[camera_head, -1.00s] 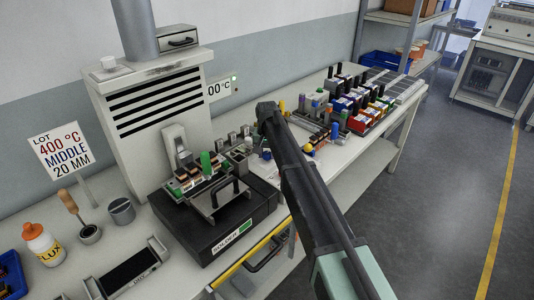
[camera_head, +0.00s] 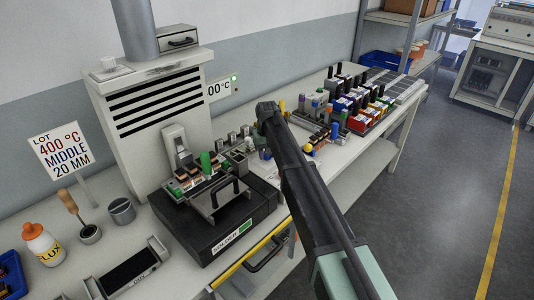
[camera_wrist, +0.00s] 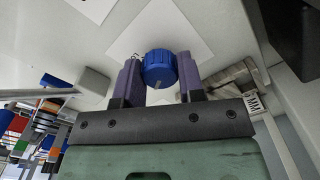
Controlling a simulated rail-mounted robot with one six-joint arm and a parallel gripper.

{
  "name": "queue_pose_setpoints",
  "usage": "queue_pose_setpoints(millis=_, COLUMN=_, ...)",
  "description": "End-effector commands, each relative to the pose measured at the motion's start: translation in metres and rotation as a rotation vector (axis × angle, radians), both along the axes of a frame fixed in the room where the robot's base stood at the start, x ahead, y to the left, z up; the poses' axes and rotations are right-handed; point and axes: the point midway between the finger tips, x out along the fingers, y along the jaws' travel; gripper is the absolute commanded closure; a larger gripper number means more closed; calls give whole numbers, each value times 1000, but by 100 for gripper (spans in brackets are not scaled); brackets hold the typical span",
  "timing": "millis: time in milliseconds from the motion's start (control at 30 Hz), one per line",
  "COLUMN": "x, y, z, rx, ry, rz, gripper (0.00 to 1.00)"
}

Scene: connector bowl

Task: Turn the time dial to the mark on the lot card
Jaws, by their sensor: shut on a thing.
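A round blue dial with ridged sides (camera_wrist: 160,64) is between the two fingers of my gripper (camera_wrist: 159,79) in the wrist view. The fingers are shut on it, one on each side. A short pale line shows on the dial's near side. I cannot read any time scale around it. The lot card (camera_head: 61,151) stands at the left in the head view and reads "LOT 400 °C MIDDLE 20 MM". In the head view my arm hides the gripper's fingertips and most of what they hold.
A black solder unit (camera_head: 225,230) with a handle and parts on top stands left of my arm. A white louvred hood (camera_head: 155,105) is behind it. The floor right of the bench is clear.

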Motion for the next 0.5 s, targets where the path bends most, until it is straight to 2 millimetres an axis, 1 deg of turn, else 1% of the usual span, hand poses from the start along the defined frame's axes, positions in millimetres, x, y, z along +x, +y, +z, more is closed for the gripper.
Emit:
queue_pose_setpoints(millis=133, x=-1, y=0, z=0, rx=0, ry=1, rz=-1, gripper=88)
queue_pose_setpoints(millis=167, x=-1, y=0, z=0, rx=0, ry=1, rz=-1, gripper=60)
queue_pose_setpoints(millis=300, x=0, y=0, z=0, rx=0, ry=1, rz=-1, gripper=39)
queue_pose_setpoints(millis=500, x=0, y=0, z=0, rx=0, ry=0, rz=-1, gripper=39)
